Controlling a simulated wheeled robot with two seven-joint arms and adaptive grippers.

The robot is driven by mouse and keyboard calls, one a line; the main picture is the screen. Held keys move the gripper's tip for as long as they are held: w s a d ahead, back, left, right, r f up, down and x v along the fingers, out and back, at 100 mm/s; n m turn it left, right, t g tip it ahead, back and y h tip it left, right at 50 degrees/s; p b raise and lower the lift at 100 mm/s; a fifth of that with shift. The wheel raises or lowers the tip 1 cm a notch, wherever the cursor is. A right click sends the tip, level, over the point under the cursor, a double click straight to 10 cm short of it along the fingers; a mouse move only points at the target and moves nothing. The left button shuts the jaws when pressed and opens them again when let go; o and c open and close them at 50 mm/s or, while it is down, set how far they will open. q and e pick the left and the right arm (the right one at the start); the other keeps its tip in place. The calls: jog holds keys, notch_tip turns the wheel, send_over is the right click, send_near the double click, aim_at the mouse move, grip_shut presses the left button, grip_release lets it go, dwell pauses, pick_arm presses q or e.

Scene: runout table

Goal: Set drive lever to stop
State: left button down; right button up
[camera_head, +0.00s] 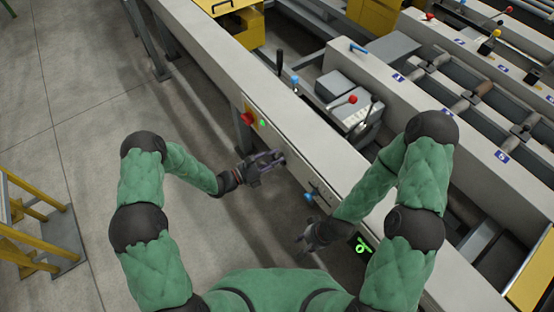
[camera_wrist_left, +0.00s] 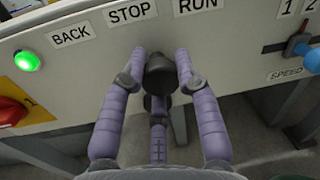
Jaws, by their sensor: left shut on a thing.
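The drive lever (camera_wrist_left: 160,74) shows as a dark, rounded knob on the pale panel, below the labels STOP (camera_wrist_left: 131,11) and RUN (camera_wrist_left: 197,4). In this slanted view the knob appears between those two labels, right of BACK (camera_wrist_left: 71,35); its exact setting is hard to tell. My left gripper (camera_wrist_left: 161,64) is shut on the knob, with purple fingers on both sides and one below. In the head view my left gripper (camera_head: 279,158) is at the panel front and hides the lever. My right gripper (camera_head: 308,238) hangs lower, apart from the panel; its fingers are unclear.
A lit green button (camera_wrist_left: 27,61) and a red rotary switch (camera_wrist_left: 10,111) are left of the lever. A blue-knobbed speed lever (camera_wrist_left: 311,60) is to the right. A green display (camera_head: 362,246) is near my right forearm. Open floor (camera_head: 90,80) lies left of the table.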

pick_arm(q)
jog(key=shift+w+a+f+n, duration=0.1)
jog(key=shift+w+a+n, duration=0.2)
jog(key=shift+n, duration=0.25)
jog(key=shift+w+a+n, duration=0.15)
jog(key=shift+w+n, duration=0.15)
jog(key=shift+n, duration=0.25)
jog(key=c, duration=0.9)
grip_release()
jog(key=v, duration=1.2)
